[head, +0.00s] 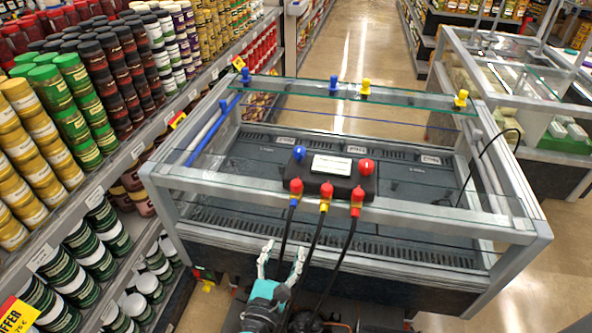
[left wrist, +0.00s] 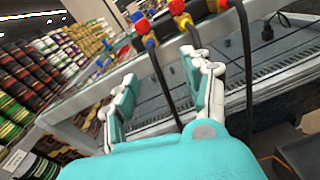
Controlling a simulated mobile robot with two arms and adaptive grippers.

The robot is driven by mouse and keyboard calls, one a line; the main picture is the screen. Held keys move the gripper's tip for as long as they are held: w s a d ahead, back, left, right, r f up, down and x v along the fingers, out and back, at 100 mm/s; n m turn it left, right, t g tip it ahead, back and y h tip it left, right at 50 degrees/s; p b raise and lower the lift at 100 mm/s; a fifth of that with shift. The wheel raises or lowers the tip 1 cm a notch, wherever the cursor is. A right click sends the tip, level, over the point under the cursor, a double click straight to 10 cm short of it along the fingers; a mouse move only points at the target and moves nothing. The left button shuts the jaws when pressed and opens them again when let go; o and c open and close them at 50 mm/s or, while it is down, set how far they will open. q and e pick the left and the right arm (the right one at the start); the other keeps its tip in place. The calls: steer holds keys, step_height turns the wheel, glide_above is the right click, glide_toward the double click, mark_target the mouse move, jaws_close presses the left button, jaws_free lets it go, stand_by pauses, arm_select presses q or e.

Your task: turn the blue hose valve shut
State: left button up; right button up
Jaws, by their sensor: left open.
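The manifold (head: 345,176) is a black block with a white label on the glass top of a freezer case. It has a blue knob (head: 299,152) at the left and a red knob (head: 367,166) at the right. Three red-capped hose valves line its front edge. The left one is the blue hose valve (head: 295,186), with a blue collar and a black hose. My left gripper (head: 283,256) is open and empty, in front of the case and below that valve, apart from it. Its spread fingers also show in the left wrist view (left wrist: 150,88). My right gripper is not in view.
The yellow-collared valve (head: 326,190) and the all-red valve (head: 357,196) stand close to the right. Their black hoses hang down beside my left gripper. The case's front rail (head: 430,232) crosses above it. Shelves of jars (head: 75,110) fill the left side.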

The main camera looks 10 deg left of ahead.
arm_select(q)
step_height(320, 180, up, 5)
steer(key=a+n, duration=0.1)
steer(key=n, duration=0.2)
steer(key=p, duration=0.3)
glide_toward(295, 187)
steer(key=w, duration=0.2)
steer(key=shift+t+y, duration=0.3)
steer(key=w, duration=0.7)
steer(key=shift+w+d+f, duration=0.15)
steer(key=shift+w+f, duration=0.05)
steer(key=shift+f, duration=0.05)
steer(key=shift+w, duration=0.5)
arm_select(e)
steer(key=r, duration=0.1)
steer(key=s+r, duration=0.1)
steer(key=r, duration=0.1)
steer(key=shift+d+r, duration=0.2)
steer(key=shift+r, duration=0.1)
arm_select(q)
steer(key=shift+c, duration=0.8)
jaws_close()
